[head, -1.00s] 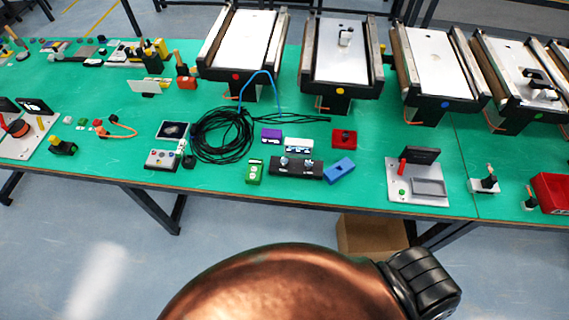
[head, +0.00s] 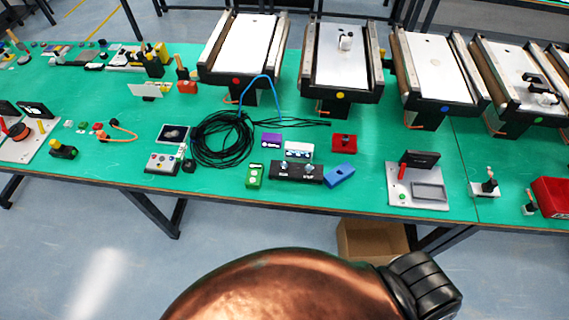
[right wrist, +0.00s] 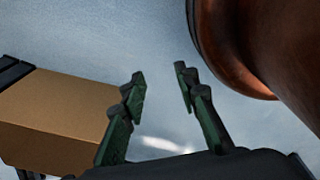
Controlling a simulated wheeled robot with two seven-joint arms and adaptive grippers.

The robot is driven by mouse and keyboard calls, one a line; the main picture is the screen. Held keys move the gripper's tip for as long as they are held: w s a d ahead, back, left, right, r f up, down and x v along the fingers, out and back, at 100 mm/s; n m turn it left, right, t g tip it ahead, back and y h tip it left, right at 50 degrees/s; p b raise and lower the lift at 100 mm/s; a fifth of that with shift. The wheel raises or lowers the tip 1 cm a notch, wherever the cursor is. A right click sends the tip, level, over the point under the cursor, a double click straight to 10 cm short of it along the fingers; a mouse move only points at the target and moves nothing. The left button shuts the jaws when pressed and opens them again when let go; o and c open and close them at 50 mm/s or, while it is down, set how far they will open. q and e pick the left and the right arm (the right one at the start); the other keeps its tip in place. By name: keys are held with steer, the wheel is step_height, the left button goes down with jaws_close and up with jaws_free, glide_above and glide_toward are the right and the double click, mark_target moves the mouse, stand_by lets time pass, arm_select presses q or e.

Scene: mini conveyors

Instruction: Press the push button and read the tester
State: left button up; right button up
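A grey plate (head: 430,204) at the front right of the green table carries a dark upright screen (head: 421,159), a red upright part (head: 402,171), a green button (head: 402,197) and a framed grey recess. A similar plate (head: 22,149) with a dark screen (head: 34,110) stands at the far left. A red box with a dark round top (head: 344,142) sits mid-table. I cannot tell which is the push button or read any display. My right gripper (right wrist: 160,75) is open and empty, over the floor beside a cardboard box. My left gripper is not in view.
The cardboard box (head: 372,240) stands on the floor under the table edge. Mini conveyors (head: 340,62) line the table's back. A coil of black cable (head: 222,140), a control box (head: 163,163) and a blue block (head: 340,175) crowd the middle. A red bin (head: 553,193) is at right.

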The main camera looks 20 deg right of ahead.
jaws_close()
steer(key=shift+d, duration=0.1)
stand_by(1.2)
